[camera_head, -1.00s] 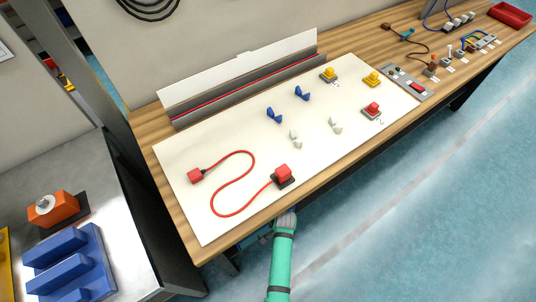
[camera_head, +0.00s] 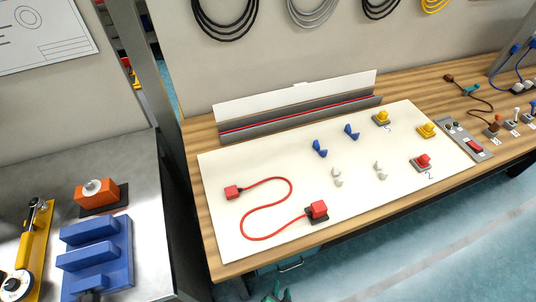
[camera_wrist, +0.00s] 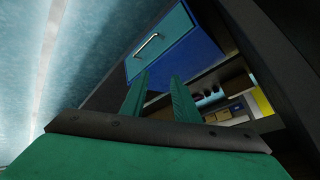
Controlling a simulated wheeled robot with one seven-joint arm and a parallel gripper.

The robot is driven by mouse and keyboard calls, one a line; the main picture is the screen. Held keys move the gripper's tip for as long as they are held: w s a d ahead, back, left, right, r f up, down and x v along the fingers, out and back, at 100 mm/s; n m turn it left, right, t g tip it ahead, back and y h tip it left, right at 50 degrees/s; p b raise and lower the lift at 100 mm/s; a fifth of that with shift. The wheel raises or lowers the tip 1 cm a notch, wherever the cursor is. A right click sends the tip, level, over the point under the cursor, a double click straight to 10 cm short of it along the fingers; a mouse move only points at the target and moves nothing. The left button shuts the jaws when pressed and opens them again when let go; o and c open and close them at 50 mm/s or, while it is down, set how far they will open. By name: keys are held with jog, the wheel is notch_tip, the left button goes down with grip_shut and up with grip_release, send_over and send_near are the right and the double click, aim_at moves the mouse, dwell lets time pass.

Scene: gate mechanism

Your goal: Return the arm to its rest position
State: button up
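My gripper (camera_wrist: 158,88) shows in the wrist view with its two green fingers apart and nothing between them. It points at the space under the bench, toward a blue drawer unit (camera_wrist: 170,50) with a silver handle. In the head view, only a small green part of my arm (camera_head: 277,293) shows at the bottom edge, in front of the workbench and below its top. The rest of the arm is out of the frame.
A white board (camera_head: 225,165) on the wooden bench (camera_head: 205,215) carries a red cable (camera_head: 290,190), blue clips (camera_head: 319,148) and red and yellow blocks. A metal table (camera_head: 155,245) with a blue block stand (camera_head: 100,250) is at left. The floor in front is free.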

jog(key=s+a+r+n+t, duration=0.1)
jog(key=s+r+n+t, duration=0.1)
jog(key=r, duration=0.8)
jog(key=s+a+r+n+t, duration=0.2)
jog(key=s+r, duration=0.3)
jog(key=r, duration=0.5)
jog(key=s+a+r+n+t+y, duration=0.1)
jog(key=s+a+r+n+t, duration=0.1)
jog(key=r, duration=0.8)
jog(key=shift+s+r+n+t, duration=0.35)
jog(key=shift+s+n+t, duration=0.25)
jog(key=shift+s+n, duration=0.2)
jog(key=shift+w, duration=0.1)
jog(key=shift+c, duration=0.3)
